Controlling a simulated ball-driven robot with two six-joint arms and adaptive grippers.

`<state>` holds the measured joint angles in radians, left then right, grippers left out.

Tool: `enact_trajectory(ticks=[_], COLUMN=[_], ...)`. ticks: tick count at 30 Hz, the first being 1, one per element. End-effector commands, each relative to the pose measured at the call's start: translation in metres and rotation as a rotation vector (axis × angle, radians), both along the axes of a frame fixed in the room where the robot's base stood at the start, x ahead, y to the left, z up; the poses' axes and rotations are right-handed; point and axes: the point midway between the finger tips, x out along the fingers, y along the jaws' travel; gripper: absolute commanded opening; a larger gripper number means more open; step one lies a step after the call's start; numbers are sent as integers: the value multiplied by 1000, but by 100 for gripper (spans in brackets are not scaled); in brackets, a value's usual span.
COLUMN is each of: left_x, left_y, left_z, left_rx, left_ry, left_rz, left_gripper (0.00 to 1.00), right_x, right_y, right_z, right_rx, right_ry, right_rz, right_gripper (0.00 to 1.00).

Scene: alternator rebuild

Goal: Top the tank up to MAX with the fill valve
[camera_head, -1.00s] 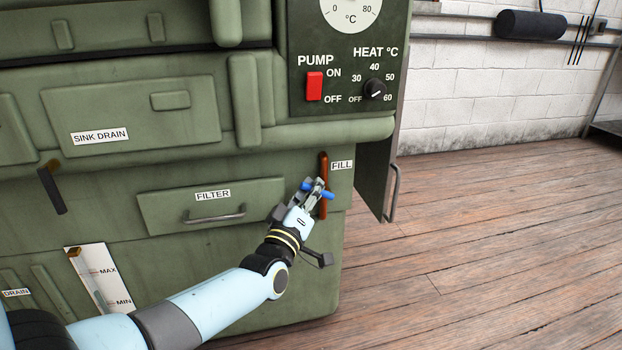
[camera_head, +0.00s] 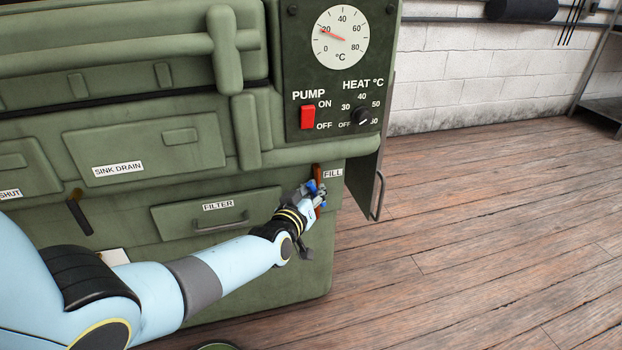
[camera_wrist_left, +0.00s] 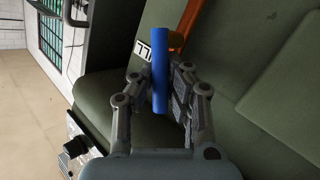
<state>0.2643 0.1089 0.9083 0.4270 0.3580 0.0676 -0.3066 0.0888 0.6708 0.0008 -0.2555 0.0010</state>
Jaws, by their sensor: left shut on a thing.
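The fill valve is at the right of the green cabinet front in the head view, beside the FILL label (camera_head: 333,173). Its orange-brown pipe (camera_head: 317,173) runs upright and its blue handle (camera_head: 312,186) crosses it. My left gripper (camera_head: 316,198) is shut on the blue handle. In the left wrist view the blue handle (camera_wrist_left: 160,78) stands between the two fingers (camera_wrist_left: 158,92). The tank's level gauge (camera_head: 113,257) shows only a white corner; my left arm hides its MAX and MIN marks and the level. My right gripper is out of view.
Above the valve, the panel has a red pump switch (camera_head: 307,117), a heat knob (camera_head: 362,117) and a temperature dial (camera_head: 340,37). The filter drawer (camera_head: 218,214) lies left of the valve. The wooden floor (camera_head: 480,230) at the right is clear.

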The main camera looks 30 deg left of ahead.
Motion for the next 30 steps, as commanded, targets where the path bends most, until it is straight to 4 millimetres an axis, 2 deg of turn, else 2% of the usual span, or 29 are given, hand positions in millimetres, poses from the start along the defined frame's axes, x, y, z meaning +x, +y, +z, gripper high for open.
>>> enact_trajectory(ticks=[1, 2, 9, 18, 30], left_x=[3, 4, 9, 12, 13], left_y=[-5, -6, -11, -15, -17], left_z=[13, 13, 9, 6, 3], left_rx=[20, 37, 161, 238, 266], left_ry=[33, 54, 200, 290, 325], left_rz=[-1, -2, -3, -5, -5], left_gripper=[0, 0, 0, 0, 0], right_x=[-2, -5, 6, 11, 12], right_y=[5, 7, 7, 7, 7], right_z=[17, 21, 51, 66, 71], right_rx=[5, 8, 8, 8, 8], right_ry=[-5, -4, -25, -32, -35], right_rz=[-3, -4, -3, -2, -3], right_gripper=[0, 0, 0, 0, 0])
